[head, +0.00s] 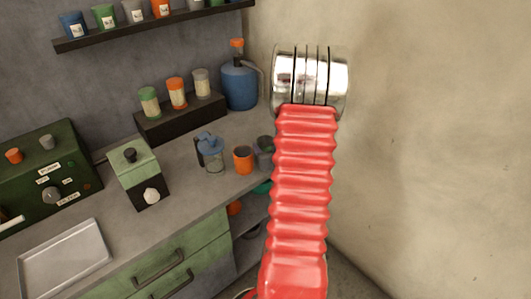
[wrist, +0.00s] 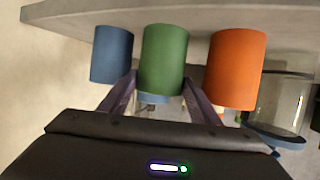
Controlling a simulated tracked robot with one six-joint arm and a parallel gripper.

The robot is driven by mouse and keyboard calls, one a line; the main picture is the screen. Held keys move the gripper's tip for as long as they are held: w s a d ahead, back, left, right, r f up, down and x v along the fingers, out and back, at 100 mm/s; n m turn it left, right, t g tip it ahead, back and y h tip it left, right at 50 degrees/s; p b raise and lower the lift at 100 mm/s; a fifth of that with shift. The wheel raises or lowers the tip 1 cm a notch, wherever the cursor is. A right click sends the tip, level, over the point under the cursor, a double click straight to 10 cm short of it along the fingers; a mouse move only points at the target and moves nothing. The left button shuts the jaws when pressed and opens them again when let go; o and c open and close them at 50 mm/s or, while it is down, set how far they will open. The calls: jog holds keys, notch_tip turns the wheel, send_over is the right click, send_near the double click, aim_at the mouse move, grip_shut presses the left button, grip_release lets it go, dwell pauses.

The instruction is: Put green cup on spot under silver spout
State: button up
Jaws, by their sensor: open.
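In the wrist view, which looks upside down, a green cup (wrist: 165,58) stands between a blue cup (wrist: 112,55) and an orange cup (wrist: 236,68). My gripper (wrist: 160,100) is open and empty. Its two dark fingers point toward the green cup, one to either side of its rim end; I cannot tell whether they touch it.
A jug with a blue lid (head: 211,153) stands close to the orange cup. A green machine (head: 45,170), a grinder-like box (head: 138,175) and a pale tray (head: 62,262) are at left. A blue bottle (head: 239,87) stands behind.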

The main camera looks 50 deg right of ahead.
aim_at(263, 140)
jog(key=shift+w+d+f, duration=0.1)
jog(key=shift+w, duration=0.1)
jog(key=shift+r+x, duration=0.2)
jog(key=shift+x, duration=2.45)
jog(key=shift+c, duration=0.3)
jog(key=c, duration=0.8)
jog(key=shift+r, duration=5.05)
jog(key=shift+c, duration=0.2)
